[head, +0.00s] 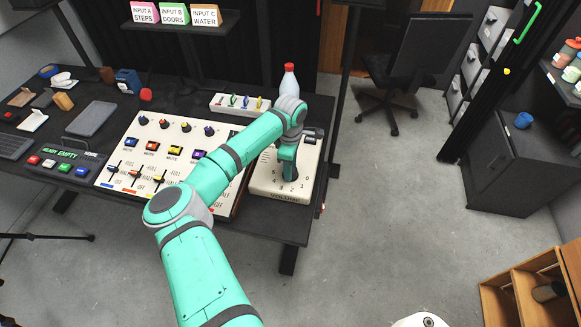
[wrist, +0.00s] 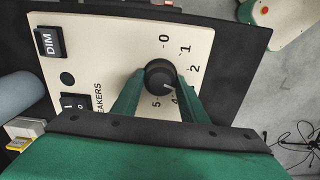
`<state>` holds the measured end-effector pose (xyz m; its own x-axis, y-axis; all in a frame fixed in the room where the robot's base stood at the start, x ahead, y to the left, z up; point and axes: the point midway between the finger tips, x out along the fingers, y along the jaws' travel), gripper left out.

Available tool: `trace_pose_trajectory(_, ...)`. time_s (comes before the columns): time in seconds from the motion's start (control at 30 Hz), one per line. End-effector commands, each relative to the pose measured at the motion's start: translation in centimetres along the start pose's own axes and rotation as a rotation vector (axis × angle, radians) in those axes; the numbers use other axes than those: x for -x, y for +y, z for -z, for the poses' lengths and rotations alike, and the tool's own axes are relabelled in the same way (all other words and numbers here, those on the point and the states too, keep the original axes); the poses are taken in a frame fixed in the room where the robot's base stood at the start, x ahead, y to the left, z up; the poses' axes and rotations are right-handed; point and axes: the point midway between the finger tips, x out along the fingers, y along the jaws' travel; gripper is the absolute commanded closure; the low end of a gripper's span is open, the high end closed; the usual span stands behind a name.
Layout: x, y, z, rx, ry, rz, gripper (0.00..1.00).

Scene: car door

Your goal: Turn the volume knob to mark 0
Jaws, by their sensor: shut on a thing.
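The volume knob (wrist: 159,77) is round and black, on a cream panel (wrist: 110,60) with a scale of numbers around it. In the wrist view its white pointer line slants to the lower right, toward the part of the scale near 4; mark 3 is hidden by a finger. Mark 0 (wrist: 164,38) shows above the knob. My gripper (wrist: 160,79) is shut on the knob, one green finger on each side. In the head view my gripper (head: 288,168) reaches down over the panel marked VOLUME (head: 262,187) and hides the knob.
In the head view a larger panel (head: 130,158) with sliders and buttons lies left of the volume panel. A white bottle with a red cap (head: 289,75) and a strip of coloured switches (head: 238,104) stand behind. The desk's right edge is close by.

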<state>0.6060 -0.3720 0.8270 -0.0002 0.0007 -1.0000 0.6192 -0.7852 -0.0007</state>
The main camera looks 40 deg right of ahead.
Motion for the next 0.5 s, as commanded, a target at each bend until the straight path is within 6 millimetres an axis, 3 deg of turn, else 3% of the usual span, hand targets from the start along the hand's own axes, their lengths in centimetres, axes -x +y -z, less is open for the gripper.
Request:
trace_pose_trajectory(0.27, 0.02, 0.02, -0.01, 0.112, 0.000, -0.001, 0.83)
trace_pose_trajectory(0.5, 0.04, 0.04, -0.04, 0.313, -0.001, -0.001, 0.83)
